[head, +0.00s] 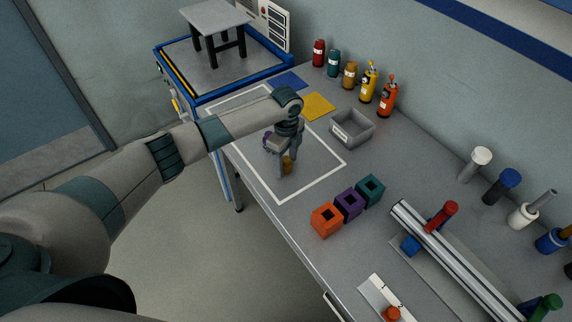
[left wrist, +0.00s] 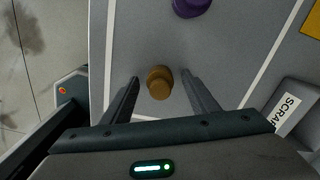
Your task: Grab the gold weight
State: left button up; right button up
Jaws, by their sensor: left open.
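The gold weight (left wrist: 159,83) stands on the table inside the white outlined area. In the left wrist view it sits between the two fingers, with space on both sides. In the head view the gold weight (head: 287,164) shows partly beside the fingers. My left gripper (head: 284,168) is open around it, and its fingers also show in the left wrist view (left wrist: 160,92). I cannot tell the exact finger height. A purple weight (left wrist: 191,7) stands beyond it, partly cut off at the top. My right gripper is not in view.
A grey scrap bin (head: 352,128) stands to the right of the outline. Orange, purple and teal blocks (head: 349,203) are in front. Several bottles (head: 349,75) line the wall. A small table on a blue-edged platform (head: 222,65) stands behind.

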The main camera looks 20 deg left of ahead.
aim_at(288, 159)
pick_arm(q)
jog(key=c, duration=1.4)
jog(key=shift+o, duration=0.2)
jog(key=shift+r, duration=0.1)
jog(key=shift+w+r+b, duration=0.1)
jog(key=shift+r+b, duration=0.2)
jog(key=shift+r, duration=0.1)
jog(key=r, duration=0.1)
jog(key=r+b, duration=0.1)
jog(key=r, duration=0.1)
jog(key=shift+d+r+b, duration=0.15)
jog(key=shift+d+b, duration=0.15)
jog(key=shift+d, duration=0.1)
jog(key=s+d+r+b, duration=0.2)
jog(key=d+r, duration=0.4)
jog(key=d, duration=0.4)
jog(key=shift+s+d+r+b, duration=0.3)
jog(key=shift+d+r+b, duration=0.1)
jog(key=shift+b, duration=0.3)
jog(key=shift+a, duration=0.1)
